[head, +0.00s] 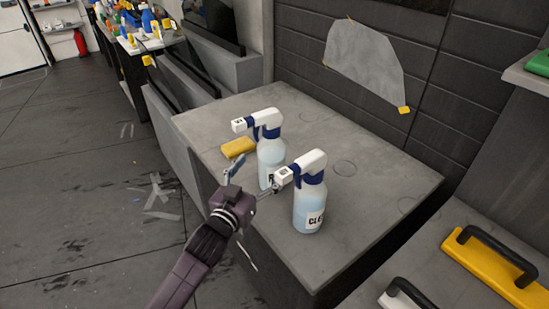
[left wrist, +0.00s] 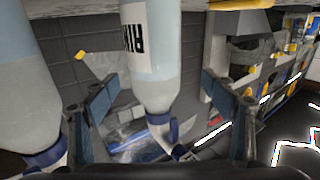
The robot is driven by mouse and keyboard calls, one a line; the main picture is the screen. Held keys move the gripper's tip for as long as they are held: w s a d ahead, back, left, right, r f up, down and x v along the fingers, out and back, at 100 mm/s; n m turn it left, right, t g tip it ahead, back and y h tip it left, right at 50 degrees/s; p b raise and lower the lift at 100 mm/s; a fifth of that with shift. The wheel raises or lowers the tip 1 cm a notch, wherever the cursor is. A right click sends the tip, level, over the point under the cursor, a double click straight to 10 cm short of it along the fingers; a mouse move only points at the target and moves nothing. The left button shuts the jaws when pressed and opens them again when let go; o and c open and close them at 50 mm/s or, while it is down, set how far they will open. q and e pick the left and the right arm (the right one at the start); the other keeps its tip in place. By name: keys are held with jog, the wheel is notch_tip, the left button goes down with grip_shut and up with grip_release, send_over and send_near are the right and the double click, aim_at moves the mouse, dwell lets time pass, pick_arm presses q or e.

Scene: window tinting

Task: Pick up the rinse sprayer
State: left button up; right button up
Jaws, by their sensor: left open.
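The rinse sprayer (head: 270,152) stands upright on the grey bench, with a white head, blue collar and pale blue liquid. A second sprayer (head: 308,205), labelled "CLE…", stands nearer and to the right, partly overlapping it. My left gripper (head: 250,181) is open, low in front of the rinse sprayer. In the left wrist view, which looks upside down, the rinse sprayer (left wrist: 152,55), with "RIN" on its label, shows between the open fingers (left wrist: 148,100). The other sprayer (left wrist: 28,90) is at the left edge, outside the fingers. I see no grip on either. My right gripper is not in view.
A yellow block (head: 238,147) lies left of the rinse sprayer on the bench (head: 370,175). The bench's right part is clear. A yellow tool with a black handle (head: 497,267) lies on the surface at lower right. Grey film (head: 365,62) hangs on the wall.

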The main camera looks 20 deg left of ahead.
aim_at(266, 162)
pick_arm(q)
jog(key=shift+w+d+r+p, duration=0.25)
jog(key=shift+w, duration=0.3)
jog(key=shift+w+d+r+p, duration=0.2)
jog(key=shift+w+r+p, duration=0.05)
jog(key=shift+w, duration=0.3)
jog(key=shift+w+d+f, duration=0.1)
jog(key=shift+w+d, duration=0.05)
jog(key=shift+w, duration=0.45)
jog(key=shift+w+d+f, duration=0.1)
jog(key=shift+w, duration=0.5)
jog(key=shift+w+d, duration=0.1)
jog(key=shift+w, duration=0.4)
jog(key=shift+c, duration=0.5)
jog(key=c, duration=1.5)
jog(key=shift+r, duration=0.1)
jog(key=shift+c, duration=0.5)
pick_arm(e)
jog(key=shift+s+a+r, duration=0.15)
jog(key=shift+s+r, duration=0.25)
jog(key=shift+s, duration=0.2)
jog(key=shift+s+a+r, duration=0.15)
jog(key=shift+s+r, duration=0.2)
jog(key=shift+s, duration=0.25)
pick_arm(q)
jog(key=shift+r, duration=0.1)
